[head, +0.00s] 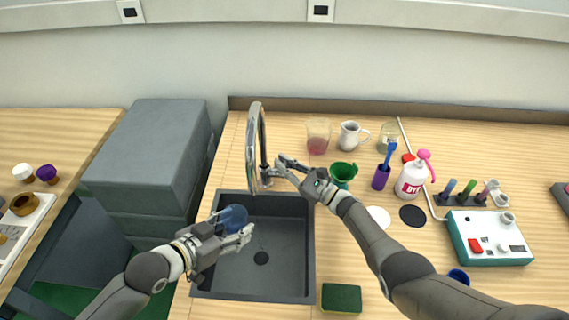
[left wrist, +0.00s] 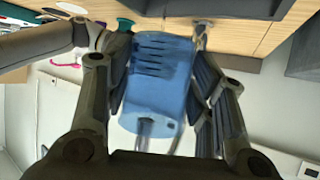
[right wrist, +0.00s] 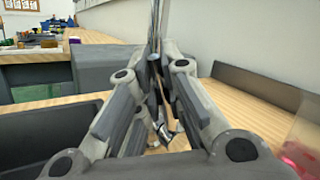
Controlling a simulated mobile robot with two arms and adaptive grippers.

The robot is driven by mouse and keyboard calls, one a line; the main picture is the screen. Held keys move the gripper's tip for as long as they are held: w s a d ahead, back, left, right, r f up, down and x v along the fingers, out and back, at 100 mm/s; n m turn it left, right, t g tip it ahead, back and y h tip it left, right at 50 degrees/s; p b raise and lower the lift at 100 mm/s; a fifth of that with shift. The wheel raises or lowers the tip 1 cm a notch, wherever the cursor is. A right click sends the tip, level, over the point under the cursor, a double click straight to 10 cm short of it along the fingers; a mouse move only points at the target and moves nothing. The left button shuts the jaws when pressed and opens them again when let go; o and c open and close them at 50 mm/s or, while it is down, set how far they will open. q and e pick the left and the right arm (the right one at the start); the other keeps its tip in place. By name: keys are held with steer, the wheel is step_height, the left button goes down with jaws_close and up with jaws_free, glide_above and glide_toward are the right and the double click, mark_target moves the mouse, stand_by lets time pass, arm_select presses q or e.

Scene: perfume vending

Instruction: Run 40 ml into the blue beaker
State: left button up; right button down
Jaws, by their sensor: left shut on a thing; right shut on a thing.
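The blue beaker (head: 233,217) is in my left gripper (head: 238,234), over the left part of the sink (head: 262,285). In the left wrist view the clear blue beaker (left wrist: 160,75) with dark graduation marks sits between the fingers of my left gripper (left wrist: 163,85). The chrome faucet (head: 253,135) arches over the sink's back. My right gripper (head: 280,170) is shut at the faucet's base, on its lever; the fingers hide most of the lever. In the right wrist view my right gripper (right wrist: 155,65) closes around the chrome part. I cannot tell whether water runs or stands in the beaker.
Right of the sink stand a glass with pink liquid (head: 318,136), a white jug (head: 351,136), a green funnel (head: 342,174) and a DYE bottle (head: 411,180). A sponge (head: 341,298) lies by the sink's front right. A grey block (head: 155,150) stands left of the sink.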

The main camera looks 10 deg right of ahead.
steer(key=c, duration=1.5)
jaws_free()
steer(key=v, duration=1.2)
